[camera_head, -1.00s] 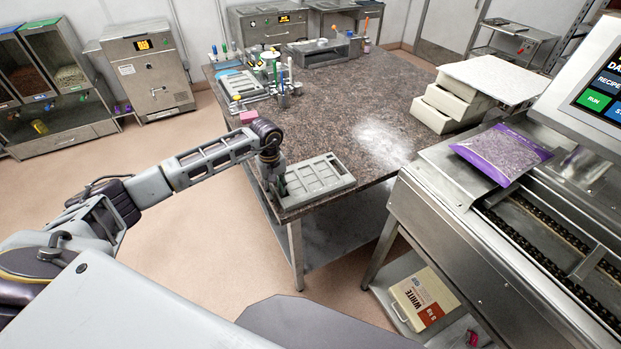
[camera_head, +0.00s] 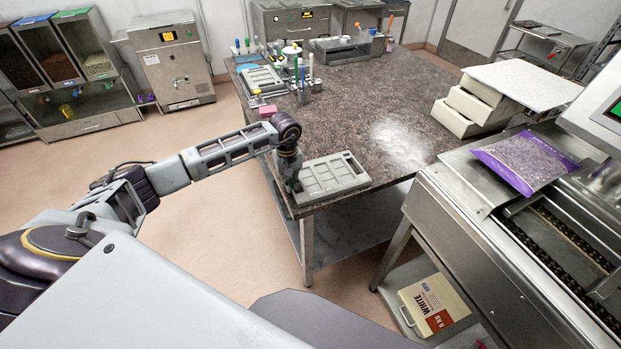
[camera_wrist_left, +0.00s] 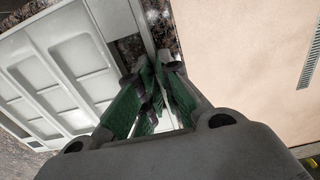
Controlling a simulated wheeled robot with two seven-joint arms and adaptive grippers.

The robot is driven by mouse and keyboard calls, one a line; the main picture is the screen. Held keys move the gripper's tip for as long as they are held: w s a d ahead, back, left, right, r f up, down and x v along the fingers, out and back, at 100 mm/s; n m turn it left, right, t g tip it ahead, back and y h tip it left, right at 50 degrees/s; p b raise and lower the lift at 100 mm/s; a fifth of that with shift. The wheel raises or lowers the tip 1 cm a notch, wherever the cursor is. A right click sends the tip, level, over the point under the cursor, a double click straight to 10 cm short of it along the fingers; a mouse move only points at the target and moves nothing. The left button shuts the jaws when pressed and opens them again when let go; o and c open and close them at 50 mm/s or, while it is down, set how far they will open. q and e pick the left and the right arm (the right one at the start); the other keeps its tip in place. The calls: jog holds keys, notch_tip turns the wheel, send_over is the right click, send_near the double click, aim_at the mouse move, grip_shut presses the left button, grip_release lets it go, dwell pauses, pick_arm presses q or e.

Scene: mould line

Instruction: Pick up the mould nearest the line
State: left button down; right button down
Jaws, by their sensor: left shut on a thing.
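A grey mould (camera_head: 333,177) with several rectangular cavities lies at the front corner of the speckled worktable (camera_head: 345,110), on the side toward the machine line (camera_head: 520,215). My left gripper (camera_head: 293,180) is at the mould's left end, pointing down. In the left wrist view, the green-padded fingers of my left gripper (camera_wrist_left: 151,95) are closed on the rim of the mould (camera_wrist_left: 75,60). The cavities face the camera there. The exact contact is partly hidden by the fingers. Another mould (camera_head: 262,79) lies farther back on the table. My right gripper is not in view.
Pots and tools (camera_head: 302,85) stand near the table's left edge with a pink block (camera_head: 267,111). Stacked trays (camera_head: 472,105) stand at right. A purple bag (camera_head: 527,160) lies on the line.

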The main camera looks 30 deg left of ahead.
pick_arm(q)
jog(key=shift+r, duration=0.1)
notch_tip(320, 180, up, 10)
jog(key=b, duration=0.2)
dwell(0.4)
dwell(0.5)
jog(key=shift+r+p, duration=0.8)
jog(key=shift+r, duration=1.15)
jog(key=shift+w+r, duration=0.1)
jog(key=shift+w, duration=0.05)
